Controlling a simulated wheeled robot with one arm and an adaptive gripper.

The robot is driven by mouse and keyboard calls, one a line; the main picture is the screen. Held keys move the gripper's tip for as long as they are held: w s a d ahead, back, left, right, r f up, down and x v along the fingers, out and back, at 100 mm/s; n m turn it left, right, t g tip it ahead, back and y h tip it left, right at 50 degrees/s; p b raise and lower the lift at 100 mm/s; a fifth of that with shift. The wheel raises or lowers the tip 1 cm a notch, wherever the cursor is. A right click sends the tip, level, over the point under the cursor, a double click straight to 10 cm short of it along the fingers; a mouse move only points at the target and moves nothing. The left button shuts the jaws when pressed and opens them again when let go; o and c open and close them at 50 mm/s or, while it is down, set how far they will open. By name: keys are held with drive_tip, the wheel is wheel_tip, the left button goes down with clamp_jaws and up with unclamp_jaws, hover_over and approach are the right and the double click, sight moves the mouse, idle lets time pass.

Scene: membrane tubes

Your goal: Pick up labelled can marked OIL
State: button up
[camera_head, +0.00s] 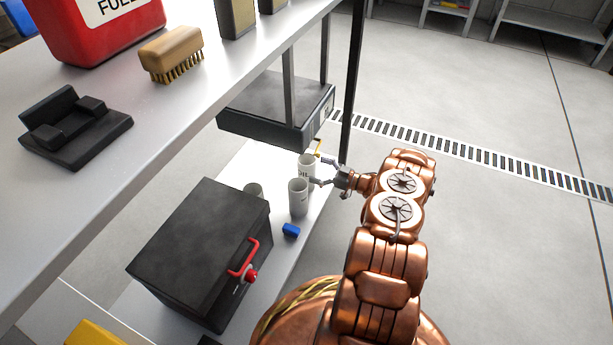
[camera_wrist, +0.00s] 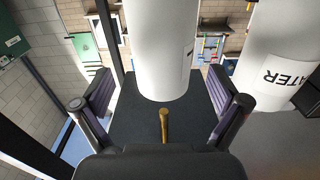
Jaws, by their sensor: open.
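A white can (camera_head: 306,164) with a partly visible label, which seems to end in "IL", stands on the lower shelf in the head view. My gripper (camera_head: 316,170) is open beside it, with its fingers reaching toward its sides. In the wrist view a white can (camera_wrist: 160,45) stands between the open fingers of my gripper (camera_wrist: 160,82); only a sliver of its lettering shows at its right edge. I cannot tell whether the fingers touch it. A second can (camera_head: 298,196) stands close by in the head view. In the wrist view a neighbouring can (camera_wrist: 285,62) reads "ATER".
A black box (camera_head: 200,250) with a red handle stands on the lower shelf (camera_head: 272,262). A third can (camera_head: 253,190) is partly hidden behind it. A small blue block (camera_head: 291,230) lies nearby. A dark equipment case (camera_head: 275,105) and a black post (camera_head: 353,80) are close above and behind.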

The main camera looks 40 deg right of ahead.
sight(307, 166)
drive_tip(key=b+x, duration=0.2)
drive_tip(key=x, duration=0.2)
drive_tip(key=shift+s+a+f, duration=0.1)
drive_tip(key=shift+w+a, duration=0.1)
drive_tip(key=shift+w, duration=0.1)
drive_tip(key=c, duration=1.4)
